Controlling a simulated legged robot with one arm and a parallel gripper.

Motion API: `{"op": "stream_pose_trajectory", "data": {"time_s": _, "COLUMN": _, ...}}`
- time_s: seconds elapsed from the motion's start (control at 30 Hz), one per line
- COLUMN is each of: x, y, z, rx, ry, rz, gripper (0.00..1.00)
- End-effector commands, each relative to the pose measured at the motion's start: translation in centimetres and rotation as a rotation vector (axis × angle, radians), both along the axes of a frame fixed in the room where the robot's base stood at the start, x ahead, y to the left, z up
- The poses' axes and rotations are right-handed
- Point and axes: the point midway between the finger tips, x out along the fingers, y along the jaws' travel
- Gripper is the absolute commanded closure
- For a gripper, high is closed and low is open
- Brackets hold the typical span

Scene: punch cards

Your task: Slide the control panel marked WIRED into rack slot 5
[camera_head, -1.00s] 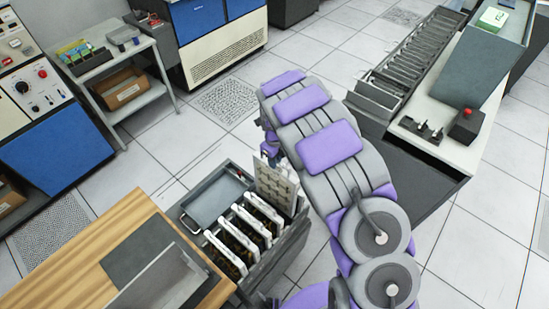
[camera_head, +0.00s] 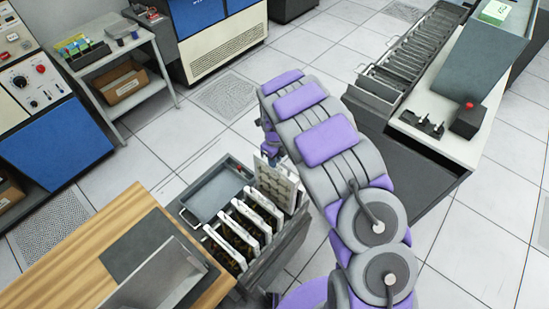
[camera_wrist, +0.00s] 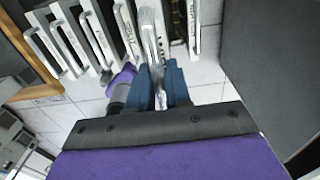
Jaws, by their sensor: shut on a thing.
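My gripper (camera_wrist: 160,88) has blue fingers and is shut on the white handle (camera_wrist: 152,38) of a panel in the wrist view. In the head view, a pale panel (camera_head: 276,180) with a row pattern stands upright at the far right end of the rack (camera_head: 262,266), beside my arm. I take it to be the held panel; its WIRED marking is not readable. Several white-edged panels (camera_head: 246,225) stand in the rack to its left. Slot numbers are not readable, and the panel's lower edge is hidden.
A grey tray (camera_head: 215,192) lies behind the panels. A wooden table (camera_head: 75,262) stands at left. At right are a bench (camera_head: 455,150) and a long slotted rack (camera_head: 415,55). Tiled floor (camera_head: 185,150) is clear behind the rack.

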Motion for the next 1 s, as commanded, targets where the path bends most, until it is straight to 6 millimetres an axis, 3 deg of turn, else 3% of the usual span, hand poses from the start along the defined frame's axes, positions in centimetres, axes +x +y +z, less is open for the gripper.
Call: {"op": "stream_pose_trajectory", "data": {"time_s": 1.0, "x": 0.1, "y": 0.0, "z": -3.8, "rx": 0.000, "ry": -0.001, "rz": 0.000, "gripper": 1.00}}
